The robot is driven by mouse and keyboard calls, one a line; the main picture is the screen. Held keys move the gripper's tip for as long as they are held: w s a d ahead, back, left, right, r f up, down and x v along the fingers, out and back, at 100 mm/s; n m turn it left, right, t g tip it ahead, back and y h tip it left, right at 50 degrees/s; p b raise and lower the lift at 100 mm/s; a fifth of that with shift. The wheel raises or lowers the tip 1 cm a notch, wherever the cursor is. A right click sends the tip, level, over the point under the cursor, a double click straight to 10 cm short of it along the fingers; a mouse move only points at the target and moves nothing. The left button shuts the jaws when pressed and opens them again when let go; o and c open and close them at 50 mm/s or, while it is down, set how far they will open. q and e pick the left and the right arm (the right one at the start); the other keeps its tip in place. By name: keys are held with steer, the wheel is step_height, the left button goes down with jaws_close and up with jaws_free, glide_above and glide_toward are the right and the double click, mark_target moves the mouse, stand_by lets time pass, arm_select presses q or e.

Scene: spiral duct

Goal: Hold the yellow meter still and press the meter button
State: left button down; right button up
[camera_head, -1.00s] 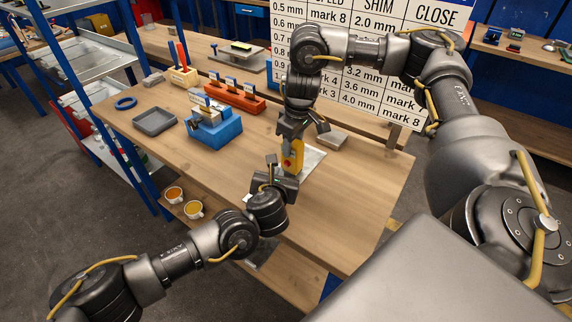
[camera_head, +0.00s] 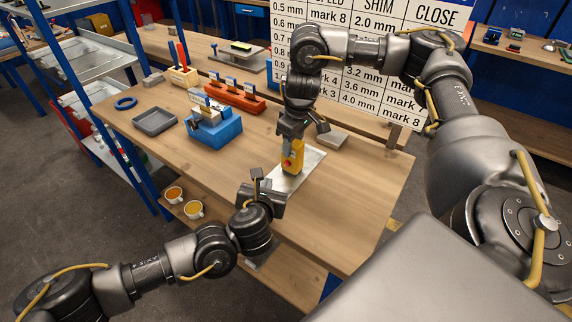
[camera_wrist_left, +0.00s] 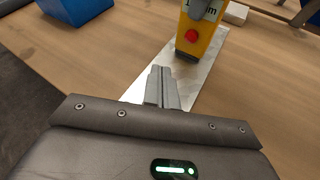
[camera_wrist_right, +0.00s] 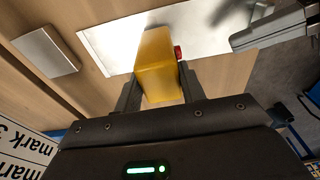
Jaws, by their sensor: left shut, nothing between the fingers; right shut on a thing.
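The yellow meter (camera_head: 293,157) stands over a thin metal plate (camera_head: 307,164) on the wooden table. My right gripper (camera_head: 303,128) comes from above and is shut on the meter; the right wrist view shows the meter (camera_wrist_right: 160,65) between its fingers. The round red meter button (camera_wrist_left: 191,36) faces my left gripper in the left wrist view, and shows at the meter's edge in the right wrist view (camera_wrist_right: 178,53). My left gripper (camera_wrist_left: 162,74) is shut and empty, its tips apart from the button. A display above the button is partly hidden.
A blue block fixture (camera_head: 215,131) and a grey tray (camera_head: 154,121) stand to the left on the table. A small grey block (camera_head: 333,139) lies right of the meter. Two cups (camera_head: 193,209) stand below the table's front edge.

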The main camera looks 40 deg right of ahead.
steer(key=o, duration=1.2)
step_height(320, 180, up, 12)
steer(key=s, duration=0.1)
steer(key=shift+s+d, duration=0.2)
steer(key=shift+f, duration=0.1)
